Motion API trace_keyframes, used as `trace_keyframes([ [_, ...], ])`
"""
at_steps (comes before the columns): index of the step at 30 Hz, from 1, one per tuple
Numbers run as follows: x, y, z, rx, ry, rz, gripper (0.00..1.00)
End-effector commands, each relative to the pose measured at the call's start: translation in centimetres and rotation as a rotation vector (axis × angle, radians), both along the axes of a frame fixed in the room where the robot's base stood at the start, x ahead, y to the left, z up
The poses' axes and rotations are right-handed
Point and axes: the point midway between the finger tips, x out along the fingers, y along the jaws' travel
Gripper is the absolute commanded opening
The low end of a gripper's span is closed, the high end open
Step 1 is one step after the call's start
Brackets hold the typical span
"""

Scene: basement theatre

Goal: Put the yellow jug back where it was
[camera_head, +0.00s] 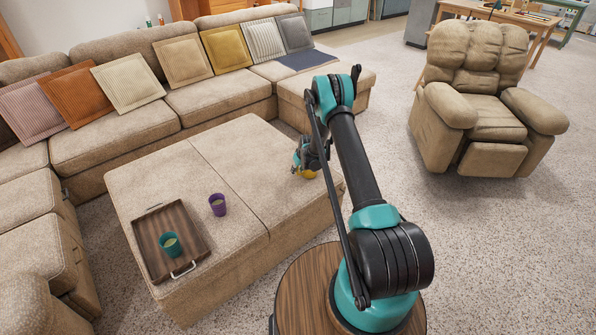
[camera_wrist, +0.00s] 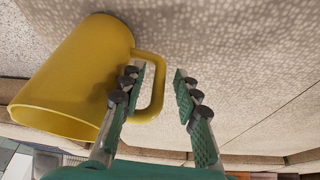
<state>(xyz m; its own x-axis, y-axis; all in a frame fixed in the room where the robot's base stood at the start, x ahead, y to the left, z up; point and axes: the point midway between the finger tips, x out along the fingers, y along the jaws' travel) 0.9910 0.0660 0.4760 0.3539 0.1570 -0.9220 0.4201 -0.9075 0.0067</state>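The yellow jug (camera_head: 305,174) is at the right part of the beige ottoman (camera_head: 230,150) in the head view, largely hidden by my gripper (camera_head: 300,155). In the wrist view the jug (camera_wrist: 80,75) fills the left side, its open rim toward the lower left and its handle toward the right. My gripper (camera_wrist: 160,75) is open. The outer bar of the handle lies between its fingers; the left finger overlaps the handle's opening, and the right finger is apart from the handle. I cannot tell whether the left finger touches the jug.
A wooden tray (camera_head: 146,240) holding a teal cup (camera_head: 171,246) is on the ottoman's left part. A purple cup (camera_head: 217,205) stands beside the tray. A sectional sofa (camera_head: 220,97) with several cushions is behind, and a recliner (camera_head: 490,115) is at right. Floor between is clear.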

Motion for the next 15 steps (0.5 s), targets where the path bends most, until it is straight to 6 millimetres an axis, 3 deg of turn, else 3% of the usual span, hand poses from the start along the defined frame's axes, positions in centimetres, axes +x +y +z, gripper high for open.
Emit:
trace_keyframes([
  [5, -0.2, -0.1, 0.9, 0.000, 0.000, 0.000, 0.32],
  [15, -2.3, -1.0, 6.3, 0.000, 0.000, -0.001, 0.32],
])
